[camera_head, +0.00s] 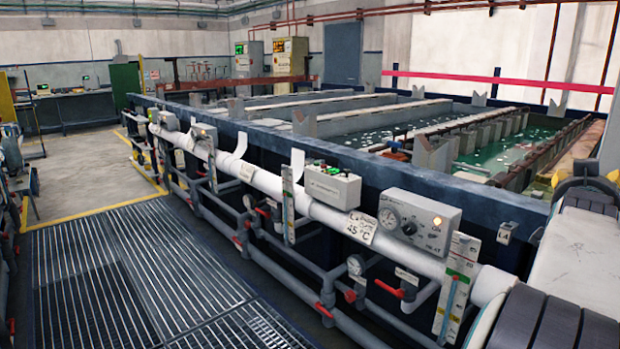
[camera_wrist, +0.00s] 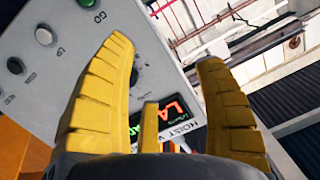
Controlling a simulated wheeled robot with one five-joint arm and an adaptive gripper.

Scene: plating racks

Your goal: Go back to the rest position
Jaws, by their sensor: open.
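My gripper (camera_wrist: 165,55) shows in the wrist view with its two ridged yellow fingers spread apart. Nothing is held between them. Behind the fingers is a grey control panel (camera_wrist: 60,65), tilted in the picture, with a green button (camera_wrist: 88,3) and several dark and pale knobs. A lit display (camera_wrist: 178,108) and a label reading HOIST show between the fingers, partly covered by them. I cannot tell whether a finger touches the panel.
A long blue tank line (camera_head: 330,165) runs diagonally through the head view, with a white pipe (camera_head: 265,180), gauges, red-handled valves and a grey control box (camera_head: 420,222) along its front. Floor grating (camera_head: 140,270) lies clear at the left. Cabinets (camera_head: 290,55) stand far back.

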